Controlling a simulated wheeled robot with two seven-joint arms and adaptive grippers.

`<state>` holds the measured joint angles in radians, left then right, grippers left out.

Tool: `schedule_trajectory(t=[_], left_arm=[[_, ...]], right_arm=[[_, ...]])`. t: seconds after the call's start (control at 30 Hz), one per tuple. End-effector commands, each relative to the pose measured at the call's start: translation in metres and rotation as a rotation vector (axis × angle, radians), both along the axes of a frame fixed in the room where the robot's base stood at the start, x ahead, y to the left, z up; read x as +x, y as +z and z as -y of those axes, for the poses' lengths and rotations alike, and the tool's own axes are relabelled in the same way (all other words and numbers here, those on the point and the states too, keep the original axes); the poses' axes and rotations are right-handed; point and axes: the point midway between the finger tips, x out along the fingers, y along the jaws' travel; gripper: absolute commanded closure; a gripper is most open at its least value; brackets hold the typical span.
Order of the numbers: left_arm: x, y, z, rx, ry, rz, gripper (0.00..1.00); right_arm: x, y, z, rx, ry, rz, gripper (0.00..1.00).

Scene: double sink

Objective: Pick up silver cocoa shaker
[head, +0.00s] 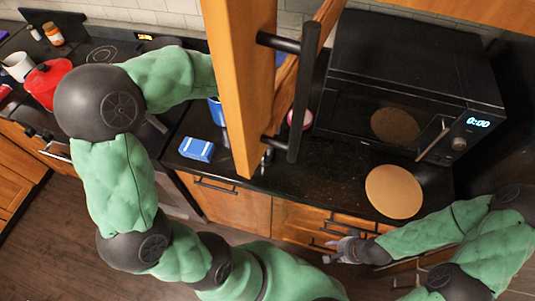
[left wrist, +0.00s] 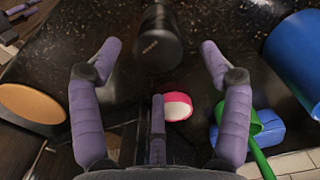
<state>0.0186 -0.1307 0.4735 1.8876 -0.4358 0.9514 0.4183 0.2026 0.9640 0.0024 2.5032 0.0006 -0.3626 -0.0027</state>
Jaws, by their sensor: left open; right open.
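A dark grey cylinder (left wrist: 157,42) with small lettering, which looks like the cocoa shaker, is at the top middle of the left wrist view. My left gripper (left wrist: 160,52) is open, with its two purple fingers on either side of the cylinder in the picture. I cannot tell whether they touch it. In the head view the left gripper is hidden behind an open cabinet door, and I cannot make out the shaker there. My right gripper (head: 347,250) is open and empty, low in front of the drawers.
The open wooden cabinet door (head: 240,85) with black handles stands before the counter. A black microwave (head: 400,85), a round wooden board (head: 393,192), a blue box (head: 196,149) and a pink-rimmed white round item (left wrist: 177,106) are on the counter. A green-handled utensil (left wrist: 252,125) lies near the blue items.

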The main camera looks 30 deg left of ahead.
Motion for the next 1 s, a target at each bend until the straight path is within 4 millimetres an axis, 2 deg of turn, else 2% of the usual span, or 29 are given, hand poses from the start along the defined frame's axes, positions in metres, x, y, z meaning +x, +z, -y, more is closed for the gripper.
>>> schedule_trajectory(t=[0.03,0.2,0.53,0.8,1.0], left_arm=[[-0.001,-0.010,0.000,-0.001,0.000,-0.003,0.23],[-0.001,-0.034,0.000,-0.001,0.000,-0.003,0.23],[0.000,-0.053,0.000,-0.001,0.000,-0.002,0.23],[-0.001,-0.090,0.001,-0.001,0.000,-0.003,0.23],[0.000,-0.095,0.001,-0.001,0.000,0.000,0.23]], right_arm=[[0.000,-0.003,0.000,0.000,0.000,0.000,0.58],[0.000,-0.008,0.000,0.000,0.000,0.000,0.58],[0.000,-0.014,0.000,0.000,0.000,0.000,0.58],[0.000,-0.026,0.000,0.000,0.000,0.000,0.58],[0.000,-0.027,0.000,0.000,0.000,0.000,0.58]])
